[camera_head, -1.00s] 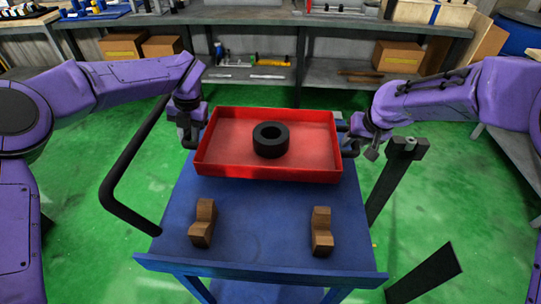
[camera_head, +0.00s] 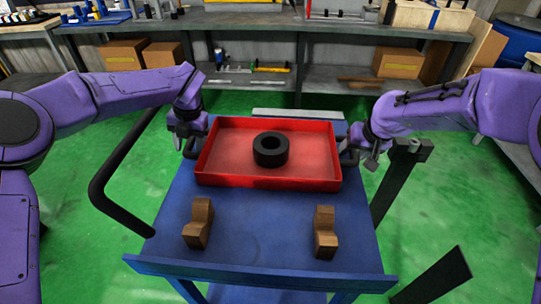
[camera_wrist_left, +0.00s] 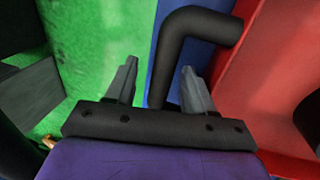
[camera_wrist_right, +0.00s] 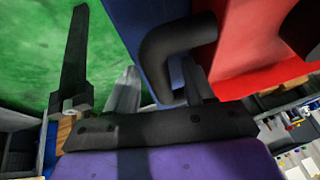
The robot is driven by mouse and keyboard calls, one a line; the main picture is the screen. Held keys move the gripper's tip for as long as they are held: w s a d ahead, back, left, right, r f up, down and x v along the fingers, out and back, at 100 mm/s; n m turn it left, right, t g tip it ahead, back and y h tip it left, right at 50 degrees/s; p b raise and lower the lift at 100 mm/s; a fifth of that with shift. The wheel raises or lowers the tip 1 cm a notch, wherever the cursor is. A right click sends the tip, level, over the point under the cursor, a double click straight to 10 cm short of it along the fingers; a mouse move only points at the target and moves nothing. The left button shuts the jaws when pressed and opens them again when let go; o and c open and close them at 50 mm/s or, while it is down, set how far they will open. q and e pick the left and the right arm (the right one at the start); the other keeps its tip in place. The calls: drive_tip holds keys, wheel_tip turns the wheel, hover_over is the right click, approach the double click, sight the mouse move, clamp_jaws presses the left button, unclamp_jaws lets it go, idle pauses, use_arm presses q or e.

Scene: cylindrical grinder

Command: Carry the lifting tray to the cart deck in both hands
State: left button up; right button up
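The red lifting tray (camera_head: 270,183) is level above or on the blue cart deck (camera_head: 262,225), toward its far end; I cannot tell whether it touches. A thick black ring (camera_head: 270,150) lies in it. My left gripper (camera_head: 188,143) is at the tray's left side, its fingers on either side of a black bent handle (camera_wrist_left: 172,60). My right gripper (camera_head: 352,152) is at the right side, its fingers likewise astride the other black handle (camera_wrist_right: 165,55). Both appear shut on these handles, though finger contact is partly hidden.
Two brown stepped blocks (camera_head: 198,224) and (camera_head: 325,233) stand on the near deck, with bare deck between them. A black cart rail (camera_head: 125,165) is at the left. A dark post (camera_head: 400,180) stands at the right. A workbench (camera_head: 280,25) runs along the back.

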use_arm(q)
drive_tip(key=shift+w, duration=0.1)
drive_tip(key=shift+d+r, duration=0.1)
drive_tip(key=shift+r, duration=0.2)
use_arm(e)
drive_tip(key=shift+w+f, duration=0.1)
use_arm(q)
wheel_tip(320, 180, up, 11)
drive_tip(key=d, duration=0.2)
use_arm(e)
drive_tip(key=v, duration=1.2)
use_arm(q)
drive_tip(key=shift+d, duration=0.15)
use_arm(e)
drive_tip(key=shift+d, duration=0.1)
